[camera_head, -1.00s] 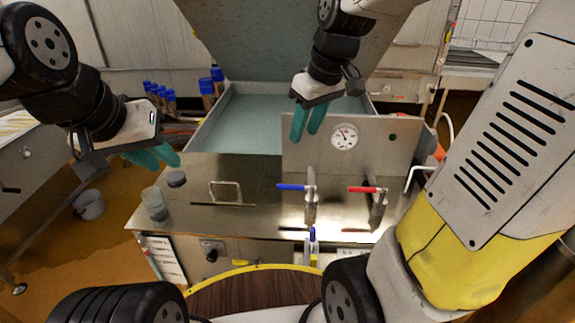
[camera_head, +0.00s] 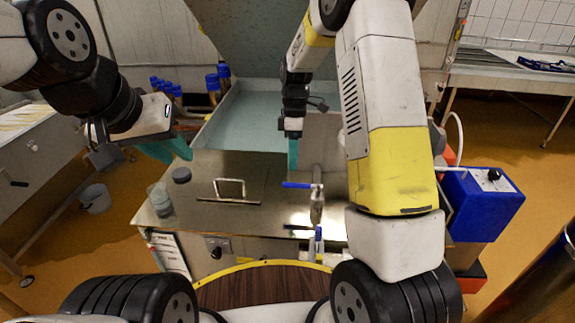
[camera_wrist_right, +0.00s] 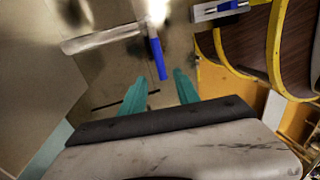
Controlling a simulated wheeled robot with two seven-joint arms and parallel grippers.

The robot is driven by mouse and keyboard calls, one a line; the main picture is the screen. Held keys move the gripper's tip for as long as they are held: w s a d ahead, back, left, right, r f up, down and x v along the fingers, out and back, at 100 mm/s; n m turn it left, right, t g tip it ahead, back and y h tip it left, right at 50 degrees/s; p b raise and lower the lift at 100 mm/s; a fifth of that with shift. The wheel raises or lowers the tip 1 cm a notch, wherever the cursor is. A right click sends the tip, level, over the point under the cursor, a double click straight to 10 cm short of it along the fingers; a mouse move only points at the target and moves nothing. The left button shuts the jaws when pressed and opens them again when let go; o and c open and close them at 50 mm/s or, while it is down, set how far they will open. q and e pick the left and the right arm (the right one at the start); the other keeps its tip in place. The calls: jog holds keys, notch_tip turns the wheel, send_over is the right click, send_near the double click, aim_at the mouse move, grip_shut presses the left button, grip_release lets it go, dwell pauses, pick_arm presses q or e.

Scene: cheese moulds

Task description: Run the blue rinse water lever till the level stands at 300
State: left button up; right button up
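The blue lever (camera_head: 298,185) sits on top of a metal tap on the steel counter, its handle pointing left. My right gripper (camera_head: 293,152) hangs with its fingers down, above and behind the lever. In the right wrist view its two teal fingers (camera_wrist_right: 158,92) are apart with nothing between them. There the blue lever (camera_wrist_right: 157,60) lies just beyond the fingertips, in line with the gap. My left gripper (camera_head: 167,150) is open and empty above the counter's left end. My right arm hides the round dial and the red lever. No level reading is visible.
A basin (camera_head: 240,115) with pale contents lies behind the counter. A wire handle (camera_head: 230,188), a dark puck (camera_head: 181,175) and a clear jar (camera_head: 160,199) are on the left of the counter. A blue box with a knob (camera_head: 482,203) stands at right.

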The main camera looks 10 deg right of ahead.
jog(key=f, duration=0.3)
jog(key=s+f, duration=0.1)
jog(key=f, duration=0.2)
jog(key=shift+s+a+f, duration=0.15)
jog(key=shift+s+f, duration=0.05)
jog(key=shift+f, duration=0.2)
grip_shut()
dwell(1.0)
